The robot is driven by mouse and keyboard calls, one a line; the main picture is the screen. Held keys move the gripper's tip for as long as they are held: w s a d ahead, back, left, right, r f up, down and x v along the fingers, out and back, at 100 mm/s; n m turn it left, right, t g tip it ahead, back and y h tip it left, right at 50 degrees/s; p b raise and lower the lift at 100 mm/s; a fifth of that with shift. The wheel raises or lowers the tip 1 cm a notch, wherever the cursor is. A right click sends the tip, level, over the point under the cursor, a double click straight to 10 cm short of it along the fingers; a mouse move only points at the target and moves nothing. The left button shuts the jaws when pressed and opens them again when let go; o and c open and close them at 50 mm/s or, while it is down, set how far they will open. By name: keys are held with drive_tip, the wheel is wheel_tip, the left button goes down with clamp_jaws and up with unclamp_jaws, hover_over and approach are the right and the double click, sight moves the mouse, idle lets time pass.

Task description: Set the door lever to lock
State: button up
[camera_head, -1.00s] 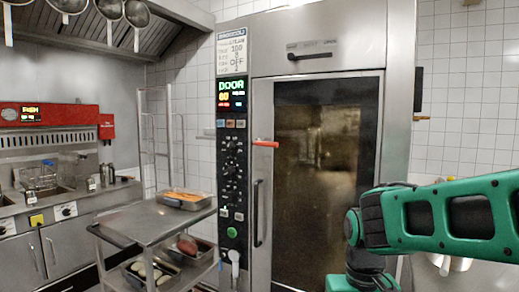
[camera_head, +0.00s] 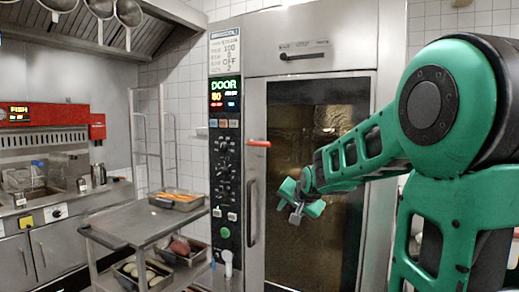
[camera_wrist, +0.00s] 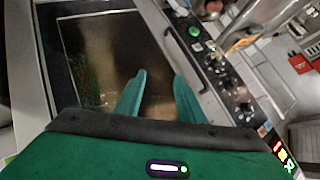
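The door lever (camera_head: 258,144) is a short red lever, roughly horizontal, at the upper left edge of the oven door (camera_head: 310,240). The door is closed and has a dark glass pane and a vertical bar handle (camera_head: 252,212) below the lever. My gripper (camera_head: 302,207) is in front of the glass, to the right of the bar handle and lower than the lever, apart from both. In the wrist view its two fingers (camera_wrist: 160,78) are spread with nothing between them, and the bar handle (camera_wrist: 184,45) lies beyond them. I cannot make out the lever there.
The control panel (camera_head: 225,180) with knobs and a lit display stands left of the door. A steel cart (camera_head: 140,222) with food trays is at the left, near the panel. Fryers (camera_head: 40,210) stand farther left. My arm covers the right side of the door.

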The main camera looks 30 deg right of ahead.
drive_tip(key=w+d+r+m+t, duration=0.35)
drive_tip(key=w+r+t, duration=0.25)
drive_tip(key=w+r, duration=0.6)
drive_tip(key=m+t+h, duration=0.1)
drive_tip(key=m+t, duration=0.2)
approach(263, 145)
drive_tip(key=w, duration=0.1)
drive_tip(key=x, duration=1)
drive_tip(key=shift+w+d, duration=0.2)
drive_tip(key=shift+w, duration=0.05)
clamp_jaws()
